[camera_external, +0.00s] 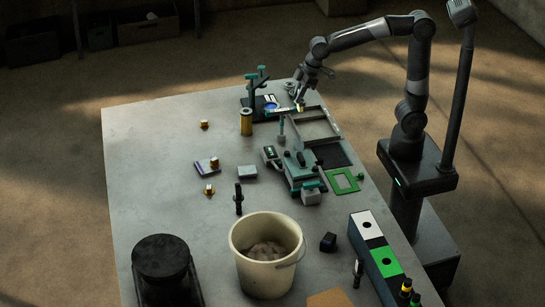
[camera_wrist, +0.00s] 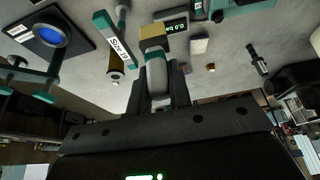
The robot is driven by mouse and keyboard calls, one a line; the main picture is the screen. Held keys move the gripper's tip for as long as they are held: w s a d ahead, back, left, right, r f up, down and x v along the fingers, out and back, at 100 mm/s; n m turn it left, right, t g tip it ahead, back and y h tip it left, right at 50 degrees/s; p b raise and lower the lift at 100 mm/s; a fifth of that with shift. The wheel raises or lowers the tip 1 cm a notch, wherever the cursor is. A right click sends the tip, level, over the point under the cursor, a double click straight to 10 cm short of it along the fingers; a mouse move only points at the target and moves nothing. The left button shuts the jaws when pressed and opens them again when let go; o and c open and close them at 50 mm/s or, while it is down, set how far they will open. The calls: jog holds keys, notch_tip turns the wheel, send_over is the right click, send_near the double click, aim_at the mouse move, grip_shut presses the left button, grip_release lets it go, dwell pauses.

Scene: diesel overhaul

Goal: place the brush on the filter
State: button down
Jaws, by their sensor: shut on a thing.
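My gripper (camera_external: 301,92) is at the far right part of the grey table, shut on the brush. The brush (camera_wrist: 156,68) has a pale grey handle between my fingers and a yellow-brown block at its end; in the external view the brush (camera_external: 300,107) shows only as a small tip below the fingers. I take the filter to be the upright yellow-brown cylinder with a dark top (camera_external: 246,122), left of my gripper and apart from the brush. In the wrist view the filter (camera_wrist: 116,66) is partly hidden behind a teal and white bar.
A teal stand with a blue disc (camera_external: 270,104) is just behind the filter, and the teal and white bar (camera_wrist: 116,38) lies close by. An open metal frame (camera_external: 317,128) and a teal vise-like device (camera_external: 300,170) are nearer. A cream bucket (camera_external: 265,270) stands in front.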

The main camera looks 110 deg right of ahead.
notch_tip(320, 180, up, 9)
jog(key=shift+r, duration=0.15)
jog(key=w+d, duration=0.4)
jog(key=d, duration=0.8)
jog(key=w+d, duration=0.5)
jog(key=d, duration=0.7)
send_over(244, 111)
notch_tip(244, 111, down, 13)
jog(key=shift+f, duration=1.75)
jog(key=shift+f, duration=0.1)
jog(key=c, duration=1.3)
grip_release()
